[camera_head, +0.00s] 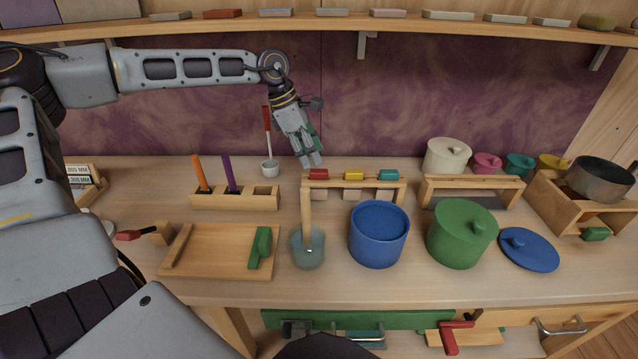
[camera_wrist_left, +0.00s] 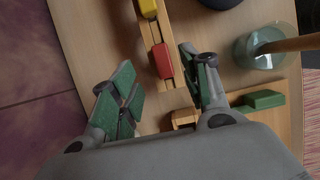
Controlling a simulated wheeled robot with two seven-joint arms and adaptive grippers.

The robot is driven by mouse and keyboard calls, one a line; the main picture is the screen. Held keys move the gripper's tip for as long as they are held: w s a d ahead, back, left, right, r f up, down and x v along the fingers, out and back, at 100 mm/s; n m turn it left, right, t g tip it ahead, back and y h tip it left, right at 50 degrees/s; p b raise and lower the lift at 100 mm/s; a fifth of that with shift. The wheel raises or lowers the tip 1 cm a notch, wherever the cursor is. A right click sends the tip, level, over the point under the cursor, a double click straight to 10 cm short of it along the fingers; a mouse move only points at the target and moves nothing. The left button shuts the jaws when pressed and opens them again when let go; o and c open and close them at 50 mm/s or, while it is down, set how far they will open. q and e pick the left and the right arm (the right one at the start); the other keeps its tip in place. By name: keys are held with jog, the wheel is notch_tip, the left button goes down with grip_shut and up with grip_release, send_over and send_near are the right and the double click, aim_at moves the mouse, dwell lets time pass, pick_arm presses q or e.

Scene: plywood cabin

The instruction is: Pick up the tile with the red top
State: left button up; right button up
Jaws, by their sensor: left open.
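The tile with the red top (camera_head: 318,174) sits at the left end of a low wooden rack (camera_head: 340,184), beside a yellow-topped tile (camera_head: 353,176) and a teal-topped one (camera_head: 388,175). My left gripper (camera_head: 311,162) points down just above and behind the red-topped tile. In the left wrist view the red top (camera_wrist_left: 161,61) shows between the two spread green-padded fingers (camera_wrist_left: 155,62), which hold nothing. The yellow top (camera_wrist_left: 147,8) lies further along the rack there. My right gripper is not in view.
A glass (camera_head: 307,255) with a wooden stick in it stands in front of the rack's left end. A blue pot (camera_head: 378,240) and green pot (camera_head: 461,235) stand to the right. A pen block (camera_head: 235,201) and wooden board (camera_head: 215,250) lie left. A shelf (camera_head: 330,25) runs above.

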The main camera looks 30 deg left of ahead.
aim_at(318, 171)
pick_arm(q)
jog(key=shift+s+x, duration=0.25)
jog(key=shift+x, duration=2.25)
jog(key=shift+a, duration=0.15)
jog(key=shift+c, duration=0.4)
jog(key=c, duration=0.9)
